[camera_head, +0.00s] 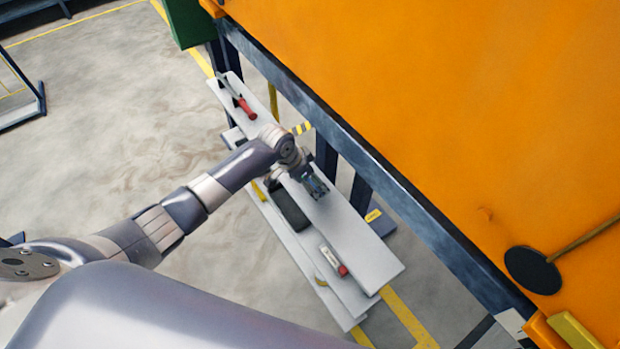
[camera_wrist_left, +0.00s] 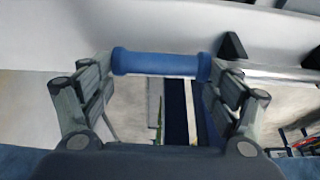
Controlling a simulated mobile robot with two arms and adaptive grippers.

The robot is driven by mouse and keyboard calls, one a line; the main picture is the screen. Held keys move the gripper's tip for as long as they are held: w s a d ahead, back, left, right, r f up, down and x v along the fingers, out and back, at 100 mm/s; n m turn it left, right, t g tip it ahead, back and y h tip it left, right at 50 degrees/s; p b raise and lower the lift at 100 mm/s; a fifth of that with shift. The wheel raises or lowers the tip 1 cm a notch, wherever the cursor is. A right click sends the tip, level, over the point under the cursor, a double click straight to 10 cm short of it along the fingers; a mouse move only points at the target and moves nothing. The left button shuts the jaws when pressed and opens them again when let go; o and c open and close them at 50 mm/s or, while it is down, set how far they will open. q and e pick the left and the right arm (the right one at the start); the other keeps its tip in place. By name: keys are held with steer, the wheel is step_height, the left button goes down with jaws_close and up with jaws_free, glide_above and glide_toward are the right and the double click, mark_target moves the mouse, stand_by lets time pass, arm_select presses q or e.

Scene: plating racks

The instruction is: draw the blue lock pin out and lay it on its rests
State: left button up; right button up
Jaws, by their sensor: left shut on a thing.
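In the left wrist view the blue lock pin's grip (camera_wrist_left: 160,62) is a thick blue cylinder with flared ends. It lies crosswise between the fingers of my left gripper (camera_wrist_left: 160,72), which is shut on it. A pale metal rod (camera_wrist_left: 285,76) extends from its right side, in line with it. Black wedge-shaped blocks (camera_wrist_left: 232,47) stand on a light surface close by the rod; I cannot tell whether the rod touches them. In the head view my left gripper (camera_head: 317,187) is over the pale bench top, and the pin cannot be made out there. My right gripper is not in view.
The pale bench (camera_head: 365,262) carries a red-handled tool (camera_head: 244,106) at its far end and a red-ended item (camera_head: 333,260) nearer. A dark tray (camera_head: 289,210) lies on a lower board. A large orange panel (camera_head: 430,90) fills the right. Open floor lies left.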

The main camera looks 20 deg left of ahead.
arm_select(q)
steer(key=shift+r, duration=0.1)
steer(key=o, duration=1.6)
steer(key=shift+c, duration=0.2)
steer(key=shift+s, duration=0.1)
steer(key=v, duration=1.2)
